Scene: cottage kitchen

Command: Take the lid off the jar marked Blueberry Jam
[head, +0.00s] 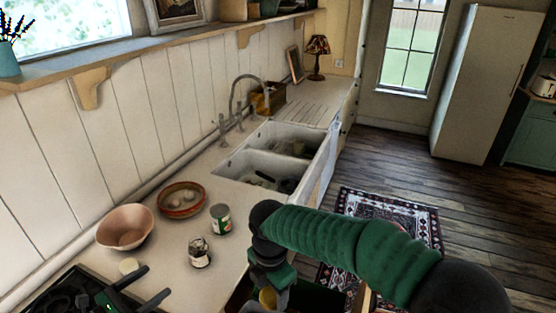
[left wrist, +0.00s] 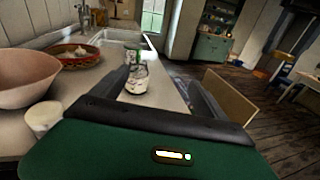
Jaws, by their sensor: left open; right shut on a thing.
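A small glass jar (head: 200,253) with a pale label and dark contents stands upright on the counter; its top looks dark, and the label is too small to read. It also shows in the left wrist view (left wrist: 135,80), ahead of my gripper. My left gripper (head: 157,280) is open and empty at the lower left, apart from the jar. My right gripper (head: 268,296) is at the counter's front edge, right of the jar, shut on a small yellowish thing (head: 267,298). My wrist partly hides that thing, so I cannot tell what it is.
A can with a green and red label (head: 221,218) stands just behind the jar. The sink (head: 262,163) lies beyond. Some counter around the jar is clear.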

